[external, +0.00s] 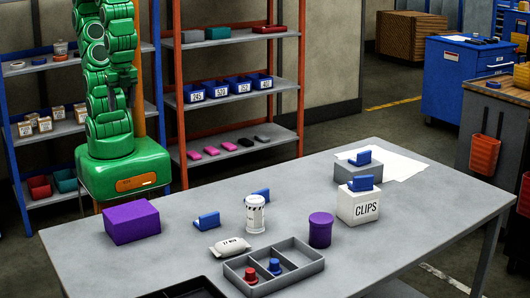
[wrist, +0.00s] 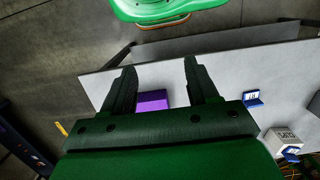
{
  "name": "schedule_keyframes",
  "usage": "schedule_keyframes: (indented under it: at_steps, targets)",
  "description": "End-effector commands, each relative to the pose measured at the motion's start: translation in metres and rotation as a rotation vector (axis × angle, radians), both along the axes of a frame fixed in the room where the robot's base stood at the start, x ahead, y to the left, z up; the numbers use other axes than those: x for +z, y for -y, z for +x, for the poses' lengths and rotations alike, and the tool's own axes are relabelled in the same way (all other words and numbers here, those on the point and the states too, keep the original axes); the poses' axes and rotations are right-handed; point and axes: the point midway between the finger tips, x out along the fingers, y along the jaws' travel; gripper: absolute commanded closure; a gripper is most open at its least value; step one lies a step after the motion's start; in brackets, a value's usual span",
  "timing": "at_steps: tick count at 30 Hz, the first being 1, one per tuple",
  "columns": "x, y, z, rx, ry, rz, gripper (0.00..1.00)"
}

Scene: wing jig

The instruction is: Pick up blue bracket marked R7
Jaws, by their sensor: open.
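Several blue brackets are on the grey table (external: 400,235) in the external view. A third bracket (external: 361,183) sits on the white CLIPS box, and another (external: 360,158) on a grey block. I cannot read R7 on any of them. In the wrist view my gripper (wrist: 160,63) is open and empty, with the purple box (wrist: 152,100) showing between its fingers. A blue bracket (wrist: 252,98) with a pale label is right of the fingers, apart from them.
A purple box (external: 131,222), white canister (external: 255,214), white packet (external: 230,247), purple cylinder (external: 320,230) and divided tray (external: 298,279) holding red and blue pieces stand on the table. The white CLIPS box (external: 352,211) is right of centre.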

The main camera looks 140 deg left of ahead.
Motion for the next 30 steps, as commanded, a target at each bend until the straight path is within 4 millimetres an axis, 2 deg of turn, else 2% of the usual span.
schedule_keyframes:
  at_steps: [1,3,14,17,30]
  targets:
    - [0.0,0.0,0.0,0.0,0.0,0.0,0.49]
    - [0.0,0.0,0.0,0.0,0.0,0.0,0.56]
    - [-0.002,-0.005,0.004,-0.005,-0.01,0.016,0.56]
    - [-0.006,-0.016,0.012,-0.015,-0.028,0.05,0.56]
    - [-0.031,-0.09,0.065,-0.133,-0.149,0.277,0.56]
